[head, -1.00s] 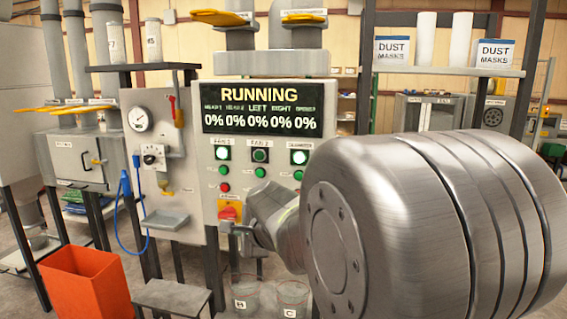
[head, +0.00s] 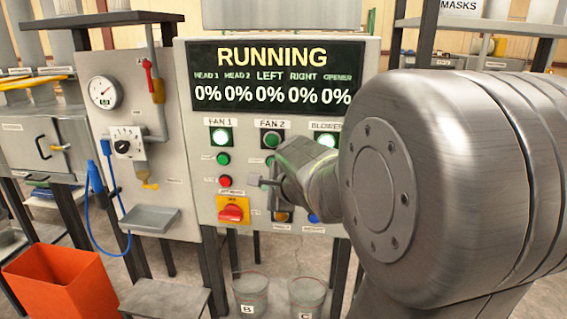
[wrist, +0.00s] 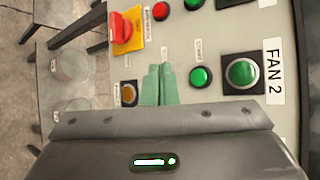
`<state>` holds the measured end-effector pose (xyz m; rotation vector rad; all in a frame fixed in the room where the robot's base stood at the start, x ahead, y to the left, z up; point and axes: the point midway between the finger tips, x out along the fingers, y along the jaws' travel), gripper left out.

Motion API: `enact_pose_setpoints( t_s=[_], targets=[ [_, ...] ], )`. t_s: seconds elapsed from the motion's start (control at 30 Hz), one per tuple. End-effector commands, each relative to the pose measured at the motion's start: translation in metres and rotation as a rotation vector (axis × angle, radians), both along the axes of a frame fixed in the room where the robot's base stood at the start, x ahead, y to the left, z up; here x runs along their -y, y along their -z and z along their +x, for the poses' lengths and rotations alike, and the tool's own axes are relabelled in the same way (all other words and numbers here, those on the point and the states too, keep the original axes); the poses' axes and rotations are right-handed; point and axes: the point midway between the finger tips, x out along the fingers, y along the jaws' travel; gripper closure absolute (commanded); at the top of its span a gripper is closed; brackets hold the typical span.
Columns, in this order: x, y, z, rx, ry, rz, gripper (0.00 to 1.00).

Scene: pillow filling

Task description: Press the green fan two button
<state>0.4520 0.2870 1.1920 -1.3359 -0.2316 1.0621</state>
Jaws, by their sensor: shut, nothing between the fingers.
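The FAN 2 column is on the grey control panel (head: 200,185). Its small green button (head: 270,160) sits below the unlit green FAN 2 lamp (head: 271,139) in the head view. In the wrist view the green button (wrist: 201,77) is right of my fingertips, with the larger lamp (wrist: 242,74) and label beyond it. My gripper (wrist: 158,70) is shut and empty, its greenish fingers pointing at the panel. In the head view my gripper (head: 260,183) is below the green button. Whether the tips touch the panel cannot be told. My fingers hide the panel behind them.
FAN 1 has a lit lamp (head: 221,136), a green button (head: 222,158) and a red button (head: 225,181). A red rotary switch (head: 232,213) is at lower left. Buckets (head: 250,292) stand below.

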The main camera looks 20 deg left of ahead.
Motion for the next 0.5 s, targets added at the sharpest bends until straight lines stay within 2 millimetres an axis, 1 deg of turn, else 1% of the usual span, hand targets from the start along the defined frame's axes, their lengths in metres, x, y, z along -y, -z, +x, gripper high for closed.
enact_pose_setpoints(
  t_s=[0.27,0.37,0.5],
  targets=[
    [-0.001,0.001,0.004,0.0,0.001,0.0,1.0],
    [-0.003,0.001,0.012,0.0,0.001,0.0,1.0],
    [-0.007,0.001,0.031,-0.001,0.001,-0.001,1.0]
  ],
)
